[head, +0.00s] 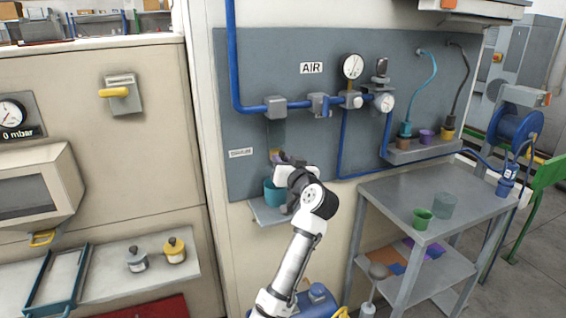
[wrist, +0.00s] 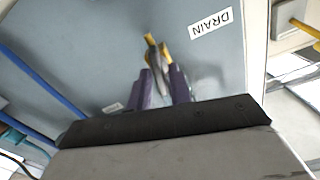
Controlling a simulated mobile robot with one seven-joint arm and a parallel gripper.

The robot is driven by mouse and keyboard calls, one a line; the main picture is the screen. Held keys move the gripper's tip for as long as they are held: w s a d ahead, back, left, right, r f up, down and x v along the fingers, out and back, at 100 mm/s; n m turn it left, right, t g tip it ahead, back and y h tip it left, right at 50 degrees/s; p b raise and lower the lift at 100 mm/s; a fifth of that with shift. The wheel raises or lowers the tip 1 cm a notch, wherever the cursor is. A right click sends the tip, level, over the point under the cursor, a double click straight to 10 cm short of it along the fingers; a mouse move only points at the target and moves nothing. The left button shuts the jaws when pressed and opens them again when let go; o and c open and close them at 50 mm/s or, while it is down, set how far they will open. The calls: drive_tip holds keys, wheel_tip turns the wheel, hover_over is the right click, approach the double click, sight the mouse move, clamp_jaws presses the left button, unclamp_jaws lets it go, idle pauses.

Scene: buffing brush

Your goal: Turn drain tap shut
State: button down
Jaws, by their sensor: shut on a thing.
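The drain tap (wrist: 155,58) shows in the wrist view, with a yellow handle end and a grey body, against the grey panel. In the head view my gripper (head: 281,160) is at the panel, just above a teal cup (head: 273,192) on a small shelf. The tap is mostly hidden there by my wrist; a yellowish bit (head: 273,154) shows. The exact turn of the handle is hard to tell.
Blue air piping (head: 248,108) with valves and a gauge (head: 352,67) runs above on the panel. A small shelf (head: 265,212) sits beneath my gripper. A counter (head: 110,285) with two pots is at the left.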

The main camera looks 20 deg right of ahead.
drive_tip(key=shift+d+f+m+p, duration=0.15)
drive_tip(key=shift+m+p, duration=0.95)
drive_tip(key=shift+m, duration=2.75)
drive_tip(key=shift+d+f+m+p, duration=0.1)
drive_tip(key=shift+m+p, duration=0.95)
drive_tip(key=shift+m, duration=2.8)
drive_tip(key=c, duration=1.5)
unclamp_jaws()
